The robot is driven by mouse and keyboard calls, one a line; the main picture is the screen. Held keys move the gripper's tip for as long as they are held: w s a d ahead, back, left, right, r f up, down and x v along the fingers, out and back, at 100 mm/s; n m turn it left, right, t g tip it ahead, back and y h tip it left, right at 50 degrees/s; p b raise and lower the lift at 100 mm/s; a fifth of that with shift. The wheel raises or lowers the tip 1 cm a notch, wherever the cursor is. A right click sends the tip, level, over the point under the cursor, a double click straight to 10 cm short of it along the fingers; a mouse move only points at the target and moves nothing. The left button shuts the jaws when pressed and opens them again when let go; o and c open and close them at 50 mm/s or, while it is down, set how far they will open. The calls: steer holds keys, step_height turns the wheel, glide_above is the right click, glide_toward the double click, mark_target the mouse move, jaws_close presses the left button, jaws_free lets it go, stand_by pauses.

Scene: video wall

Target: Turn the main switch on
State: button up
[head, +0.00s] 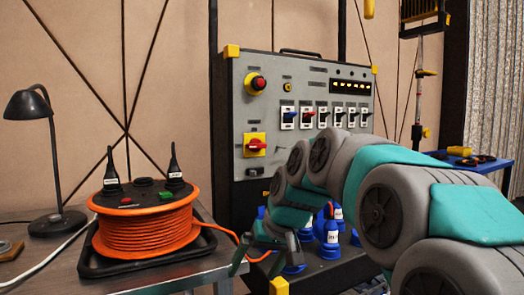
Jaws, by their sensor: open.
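The control panel (308,100) is a grey box with yellow corners on a black frame. A red rotary switch (256,146) on a yellow plate sits at its lower left; its handle looks roughly horizontal. It is probably the main switch, but its label is too small to read. A red round button (258,85) on a yellow base is above it. My gripper (264,262) is open and empty, pointing down below the panel, well under the red switch and apart from it. My arm hides the panel's lower right.
An orange cable reel (146,235) with black plugs stands on the left table beside a black lamp (50,160). Its orange cable runs toward my gripper. Blue plugs (329,240) stand around my gripper. Several breaker switches (308,116) line the panel. A blue table (478,163) is at right.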

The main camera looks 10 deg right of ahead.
steer(key=w+d+r+t+y+b, duration=0.1)
steer(key=w+r+t, duration=0.1)
steer(key=w+r, duration=0.55)
steer(key=w+d+r+t+y+b, duration=0.1)
steer(key=w+r+t, duration=0.25)
steer(key=w, duration=0.75)
steer(key=n+t+b, duration=0.3)
steer(key=t+b, duration=0.2)
steer(key=t, duration=0.3)
glide_toward(258, 145)
steer(key=shift+w, duration=0.95)
steer(key=shift+a+p+x, duration=0.1)
steer(key=shift+p+x, duration=0.45)
steer(key=shift+x, duration=1.15)
steer(key=shift+a+p+x, duration=0.15)
steer(key=shift+p+x, duration=0.4)
steer(key=shift+x, duration=1.15)
steer(key=shift+s, duration=0.1)
steer(key=shift+c, duration=0.4)
steer(key=c, duration=1)
